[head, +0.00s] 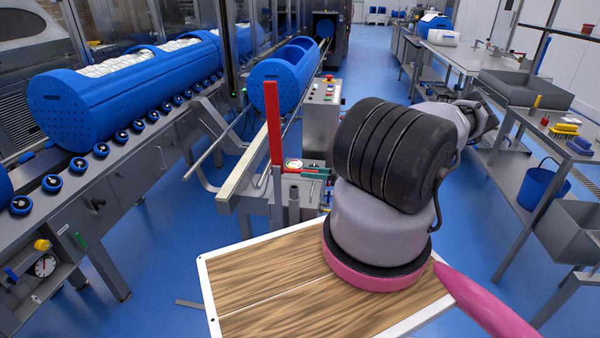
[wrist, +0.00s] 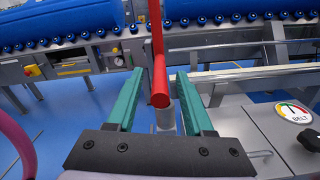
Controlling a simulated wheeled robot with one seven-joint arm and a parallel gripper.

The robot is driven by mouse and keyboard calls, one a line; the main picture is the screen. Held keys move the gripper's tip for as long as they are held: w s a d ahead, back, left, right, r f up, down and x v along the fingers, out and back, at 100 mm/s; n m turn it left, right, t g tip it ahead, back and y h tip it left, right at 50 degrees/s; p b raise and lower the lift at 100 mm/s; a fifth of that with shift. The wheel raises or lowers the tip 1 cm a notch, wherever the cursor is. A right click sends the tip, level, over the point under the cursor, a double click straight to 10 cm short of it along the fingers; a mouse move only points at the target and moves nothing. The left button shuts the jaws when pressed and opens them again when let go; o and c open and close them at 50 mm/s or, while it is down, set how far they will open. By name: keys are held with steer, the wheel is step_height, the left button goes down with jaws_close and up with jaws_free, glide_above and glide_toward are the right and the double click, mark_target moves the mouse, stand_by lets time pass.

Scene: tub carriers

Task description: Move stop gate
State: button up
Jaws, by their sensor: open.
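The stop gate is a red upright bar (head: 272,125) at the near end of the lower rail line in the head view. In the wrist view the red gate (wrist: 159,72) stands in the middle, with a round red end facing me and a grey metal post below it. My gripper (wrist: 158,78) has two teal fingers, spread apart, one on each side of the red part. A gap shows on both sides, and I cannot tell how deep the red part sits between the fingers. In the head view my arm hides much of the gripper.
A blue tub carrier (head: 287,72) sits on the rails behind the gate. Another large blue carrier (head: 125,105) lies on the roller conveyor at left. A control box (head: 322,108) stands right of the rails. A belt gauge (wrist: 294,112) is at right in the wrist view.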

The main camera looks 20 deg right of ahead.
mark_target(300, 171)
steer(key=shift+x, duration=1.75)
jaws_close()
